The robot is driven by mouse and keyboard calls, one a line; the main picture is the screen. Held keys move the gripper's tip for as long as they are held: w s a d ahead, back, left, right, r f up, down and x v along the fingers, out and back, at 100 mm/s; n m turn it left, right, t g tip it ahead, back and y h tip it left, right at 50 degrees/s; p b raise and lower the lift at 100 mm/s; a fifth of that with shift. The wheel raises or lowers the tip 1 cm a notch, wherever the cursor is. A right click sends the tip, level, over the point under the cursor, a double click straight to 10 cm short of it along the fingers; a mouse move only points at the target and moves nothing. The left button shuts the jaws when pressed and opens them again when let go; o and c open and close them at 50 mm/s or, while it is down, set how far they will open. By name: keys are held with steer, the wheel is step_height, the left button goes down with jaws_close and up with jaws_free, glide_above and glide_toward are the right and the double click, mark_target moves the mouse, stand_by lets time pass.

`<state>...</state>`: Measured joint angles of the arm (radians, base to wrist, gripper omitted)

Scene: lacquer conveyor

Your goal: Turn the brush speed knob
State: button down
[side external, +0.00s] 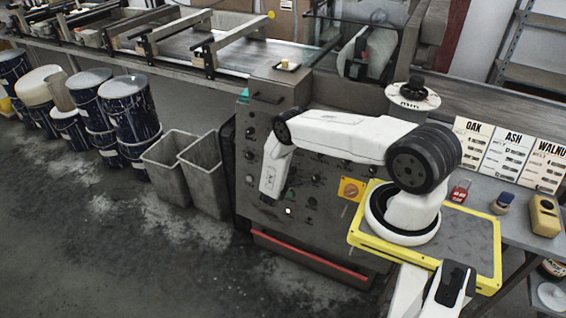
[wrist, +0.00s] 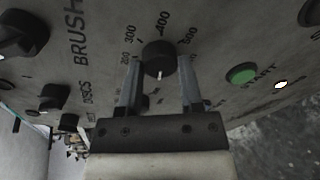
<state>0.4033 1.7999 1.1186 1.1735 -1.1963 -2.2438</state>
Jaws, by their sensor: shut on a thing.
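The black brush speed knob (wrist: 158,58) stands on the grey control panel (side external: 275,215), with a scale of several numbers from 200 to 600 around its upper side in the wrist view. A short white mark shows on the lower part of its face. My gripper (wrist: 159,66) has one finger on each side of this knob and is shut on it. In the side view my gripper (side external: 271,184) points down along the panel front; its fingertips and the gripped knob cannot be made out there.
A green START button (wrist: 241,73) and a lit white lamp (wrist: 281,85) lie right of the knob in the wrist view. A large black knob (wrist: 24,34) and smaller knobs (wrist: 54,97) lie left. A yellow-plated switch (side external: 351,189) sits on the panel near my arm.

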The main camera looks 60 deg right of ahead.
steer(key=m, duration=0.6)
steer(key=shift+f+t+h, duration=0.1)
steer(key=shift+t+h, duration=0.2)
steer(key=m, duration=0.6)
steer(key=m+h, duration=0.1)
steer(key=m, duration=0.5)
steer(key=shift+f+m, duration=0.1)
steer(key=shift+m, duration=0.3)
steer(key=m, duration=0.3)
steer(key=m+g, duration=0.1)
steer(key=m, duration=0.3)
steer(key=shift+h, duration=0.4)
steer(key=shift+c, duration=1.2)
jaws_free()
steer(key=shift+a, duration=0.2)
